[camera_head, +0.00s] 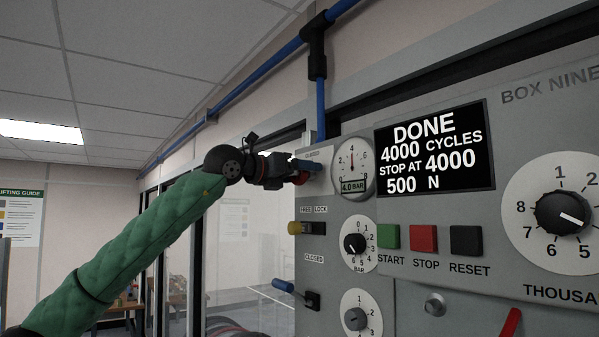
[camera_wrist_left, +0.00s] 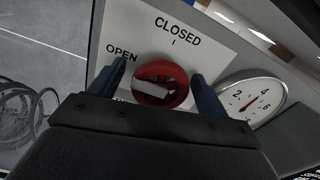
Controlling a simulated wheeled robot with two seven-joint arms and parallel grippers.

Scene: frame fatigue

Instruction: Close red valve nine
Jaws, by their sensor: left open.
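The red valve (camera_wrist_left: 181,76) is a round knob with a pale bar across it, on a white plate marked OPEN at left and CLOSED above. In the wrist view my left gripper (camera_wrist_left: 160,68) is open, with one blue finger on each side of the knob. I cannot tell whether the fingers touch it. The bar lies slanted, nearer level than upright. In the head view my left gripper (camera_head: 308,166) reaches the panel's upper left, and only a bit of red shows there. My right gripper is not in view.
A pressure gauge (camera_head: 352,168) labelled 4.0 BAR sits right of the valve. The display (camera_head: 436,150) reads DONE, 4000 cycles. Below the valve are a yellow knob (camera_head: 294,228) and a blue-handled lever (camera_head: 283,286). START, STOP and RESET buttons (camera_head: 424,238) are further right.

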